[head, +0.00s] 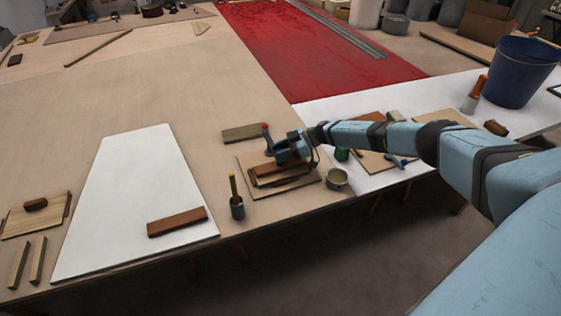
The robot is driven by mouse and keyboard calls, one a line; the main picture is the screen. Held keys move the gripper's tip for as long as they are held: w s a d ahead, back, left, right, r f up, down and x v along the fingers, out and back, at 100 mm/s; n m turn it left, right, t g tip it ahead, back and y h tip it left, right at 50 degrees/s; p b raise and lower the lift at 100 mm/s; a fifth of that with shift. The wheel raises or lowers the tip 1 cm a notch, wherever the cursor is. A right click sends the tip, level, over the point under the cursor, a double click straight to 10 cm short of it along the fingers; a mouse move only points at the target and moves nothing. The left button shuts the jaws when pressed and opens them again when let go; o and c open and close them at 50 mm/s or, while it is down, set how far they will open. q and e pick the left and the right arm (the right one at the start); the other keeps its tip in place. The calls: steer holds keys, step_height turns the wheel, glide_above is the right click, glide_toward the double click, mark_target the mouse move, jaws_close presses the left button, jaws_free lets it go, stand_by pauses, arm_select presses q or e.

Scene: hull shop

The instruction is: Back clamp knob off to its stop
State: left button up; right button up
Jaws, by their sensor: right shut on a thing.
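My right arm comes in from the right, and its gripper (277,157) is down over a small wooden board (303,186) near the bench's front edge. The gripper is shut at the clamp there. A small red tip (265,126) shows just beyond the gripper, and brown wood blocks (265,182) lie below it. The clamp knob is mostly hidden by the gripper, and I cannot tell how far it is turned. My left gripper is not in view.
A round tin (338,179) stands just right of the board, and a dark cup with a yellow-handled tool (237,207) stands to its left. A brown block (244,133) lies behind. A white panel (135,190) covers bench at left. A blue bucket (518,75) stands at far right.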

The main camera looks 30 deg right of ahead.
steer(key=n+g+b, duration=0.2)
steer(key=b, duration=0.1)
steer(key=f+n+g+y+b, duration=0.1)
steer(key=g+b, duration=0.1)
steer(key=b, duration=0.1)
steer(key=shift+w+n+b, duration=0.2)
steer(key=shift+n+b, duration=0.2)
steer(key=n+g+b, duration=0.3)
steer(key=b, duration=0.3)
steer(key=shift+r+g, duration=0.1)
steer(key=shift+g, duration=0.2)
steer(key=n+g+b, duration=0.1)
steer(key=b, duration=0.1)
steer(key=n+g+b, duration=0.1)
steer(key=b, duration=0.1)
steer(key=shift+r+g+h, duration=0.3)
steer(key=shift+r, duration=0.1)
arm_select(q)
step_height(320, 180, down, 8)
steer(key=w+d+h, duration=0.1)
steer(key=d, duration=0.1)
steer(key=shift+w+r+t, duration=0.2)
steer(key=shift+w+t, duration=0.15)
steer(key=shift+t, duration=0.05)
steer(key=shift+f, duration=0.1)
arm_select(e)
steer(key=shift+a, duration=0.1)
